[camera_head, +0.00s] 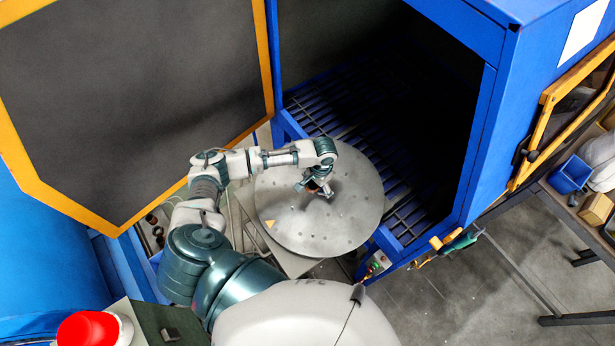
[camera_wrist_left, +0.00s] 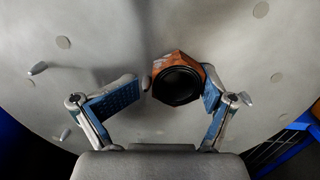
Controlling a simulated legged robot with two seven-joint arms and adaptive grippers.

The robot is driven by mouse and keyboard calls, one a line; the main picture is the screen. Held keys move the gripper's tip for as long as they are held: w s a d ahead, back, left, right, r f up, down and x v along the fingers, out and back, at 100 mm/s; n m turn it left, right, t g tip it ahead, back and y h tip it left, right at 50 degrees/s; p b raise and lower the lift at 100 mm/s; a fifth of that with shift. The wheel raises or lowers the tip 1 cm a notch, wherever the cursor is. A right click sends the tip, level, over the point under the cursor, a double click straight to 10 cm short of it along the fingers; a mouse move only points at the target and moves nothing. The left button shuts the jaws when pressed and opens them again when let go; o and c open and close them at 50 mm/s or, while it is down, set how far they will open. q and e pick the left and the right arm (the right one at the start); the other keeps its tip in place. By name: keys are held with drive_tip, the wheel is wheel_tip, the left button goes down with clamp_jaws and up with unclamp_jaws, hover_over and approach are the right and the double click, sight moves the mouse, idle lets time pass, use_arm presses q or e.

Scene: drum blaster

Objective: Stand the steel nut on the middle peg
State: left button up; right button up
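The steel nut, a rusty brown hexagonal ring with a dark round hole, shows in the left wrist view (camera_wrist_left: 204,72) between the fingers of my left gripper (camera_wrist_left: 165,92). It is close to the right-hand finger pad; whether they touch is unclear. A gap separates it from the left-hand pad, so the gripper looks open. In the head view my left gripper (camera_head: 318,187) is over the round grey disc (camera_head: 325,235), largely hiding the nut. I cannot tell which peg is the middle one. My right gripper is out of view.
A shelf with a blue bin (camera_head: 570,174) stands at right.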

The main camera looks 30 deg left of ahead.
use_arm(q)
drive_tip(key=d, duration=0.3)
drive_tip(key=shift+w, duration=0.2)
drive_tip(key=shift+w+d, duration=0.15)
drive_tip(key=shift+d, duration=0.15)
drive_tip(key=shift+s+a+r, duration=0.2)
drive_tip(key=shift+a, duration=0.35)
drive_tip(key=shift+a+f, duration=0.1)
drive_tip(key=shift+a, duration=0.35)
drive_tip(key=shift+w+a, duration=0.15)
drive_tip(key=shift+a, duration=0.05)
drive_tip(key=shift+w+a+r, duration=0.1)
drive_tip(key=shift+r, duration=0.2)
wheel_tip(320, 180, up, 12)
drive_tip(key=w, duration=0.1)
drive_tip(key=shift+w+d+r+b, duration=0.15)
drive_tip(key=shift+d+b, duration=0.1)
drive_tip(key=shift+b, duration=0.15)
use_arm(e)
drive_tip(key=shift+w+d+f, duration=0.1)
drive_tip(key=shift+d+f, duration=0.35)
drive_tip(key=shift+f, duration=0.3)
